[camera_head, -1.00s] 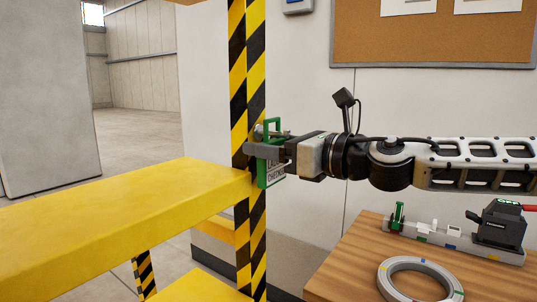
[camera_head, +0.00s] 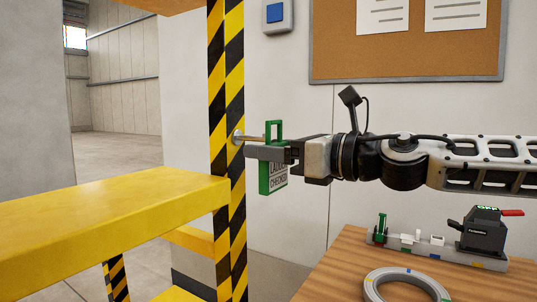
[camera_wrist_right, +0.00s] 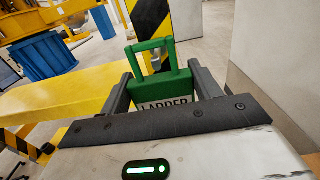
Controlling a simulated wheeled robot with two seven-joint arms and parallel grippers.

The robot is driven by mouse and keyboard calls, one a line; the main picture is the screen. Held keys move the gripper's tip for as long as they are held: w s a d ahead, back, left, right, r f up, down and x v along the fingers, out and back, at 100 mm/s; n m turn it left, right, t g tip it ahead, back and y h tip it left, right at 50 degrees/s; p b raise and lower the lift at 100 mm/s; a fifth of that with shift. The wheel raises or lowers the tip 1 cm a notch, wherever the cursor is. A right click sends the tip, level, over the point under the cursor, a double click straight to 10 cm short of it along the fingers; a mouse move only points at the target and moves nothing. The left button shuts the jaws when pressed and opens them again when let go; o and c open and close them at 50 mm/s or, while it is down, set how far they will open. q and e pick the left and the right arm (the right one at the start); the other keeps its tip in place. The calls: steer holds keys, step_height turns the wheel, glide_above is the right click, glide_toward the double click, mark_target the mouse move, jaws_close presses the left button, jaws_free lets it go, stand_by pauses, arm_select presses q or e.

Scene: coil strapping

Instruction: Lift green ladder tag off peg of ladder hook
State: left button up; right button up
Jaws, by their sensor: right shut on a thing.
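The green ladder tag (camera_head: 264,178), with a white face reading "LADDER CHECKED", is held upright in my right gripper (camera_head: 268,153). Its open loop rises above the fingers. In the right wrist view the tag (camera_wrist_right: 172,80) sits between the two fingers (camera_wrist_right: 165,88), which are shut on its sides. The ladder hook's thin metal peg (camera_head: 252,138) sticks out from a round base on the striped post, towards the tag's loop. The peg's tip is at the loop, and I cannot tell whether it is still inside it. My left gripper is not in view.
The black-and-yellow post (camera_head: 228,110) and yellow platform (camera_head: 110,215) stand left of the tag. At lower right, a wooden table (camera_head: 330,265) bears a grey ring (camera_head: 408,282), a grey rail of small parts (camera_head: 440,250) and a black tool (camera_head: 482,232). Free air lies in front of the wall.

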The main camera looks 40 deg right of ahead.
stand_by(0.3)
steer(key=shift+s+d, duration=0.1)
steer(key=shift+s+d+f+b, duration=0.1)
steer(key=shift+s+b, duration=0.15)
steer(key=shift+b, duration=0.25)
steer(key=b+v, duration=0.4)
steer(key=v, duration=0.1)
steer(key=shift+s+b, duration=0.2)
steer(key=shift+b, duration=0.15)
